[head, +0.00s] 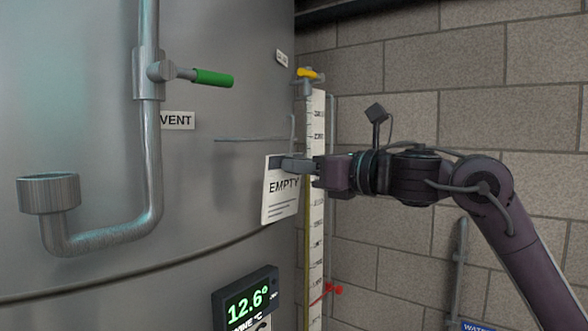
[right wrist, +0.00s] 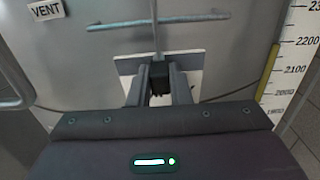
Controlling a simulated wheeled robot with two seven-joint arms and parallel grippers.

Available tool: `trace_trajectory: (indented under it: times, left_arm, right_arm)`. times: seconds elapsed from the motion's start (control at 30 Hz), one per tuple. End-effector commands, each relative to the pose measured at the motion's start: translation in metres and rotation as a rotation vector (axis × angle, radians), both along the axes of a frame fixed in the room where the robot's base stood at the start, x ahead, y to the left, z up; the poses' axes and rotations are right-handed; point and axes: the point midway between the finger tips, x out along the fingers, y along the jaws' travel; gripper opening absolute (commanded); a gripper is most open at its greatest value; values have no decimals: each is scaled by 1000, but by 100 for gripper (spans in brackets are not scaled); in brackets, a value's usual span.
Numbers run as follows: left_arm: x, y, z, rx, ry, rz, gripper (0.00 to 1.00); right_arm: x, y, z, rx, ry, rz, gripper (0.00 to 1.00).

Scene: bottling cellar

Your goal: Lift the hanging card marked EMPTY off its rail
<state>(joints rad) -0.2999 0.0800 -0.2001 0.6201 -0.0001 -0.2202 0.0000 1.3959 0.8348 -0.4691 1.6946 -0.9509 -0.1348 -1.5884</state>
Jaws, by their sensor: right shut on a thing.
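The white EMPTY card (head: 278,208) hangs against the steel tank, below the thin rail (head: 250,139). My right gripper (head: 296,165) comes in from the right and is shut at the card's top edge. In the right wrist view, the fingers (right wrist: 158,78) close on a dark piece at the top of the card (right wrist: 128,66). A thin upright strip rises from there to the rail (right wrist: 190,17). I cannot tell whether it still bears on the rail. Fingers hide part of the card. My left gripper is not in view.
A scale strip (head: 318,220) with a yellow-handled valve (head: 310,74) stands just behind my gripper. A pipe with a green handle (head: 212,77) and a VENT label (head: 177,120) are at left. A 12.6° display (head: 246,300) sits below. A block wall is at right.

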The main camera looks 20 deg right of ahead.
Motion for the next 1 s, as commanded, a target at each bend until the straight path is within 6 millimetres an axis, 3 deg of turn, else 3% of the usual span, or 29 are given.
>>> trace_trajectory:
  times: [1.0]
  left_arm:
    - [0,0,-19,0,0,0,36]
  right_arm:
    - [-43,-33,0,-1,-1,0,0]
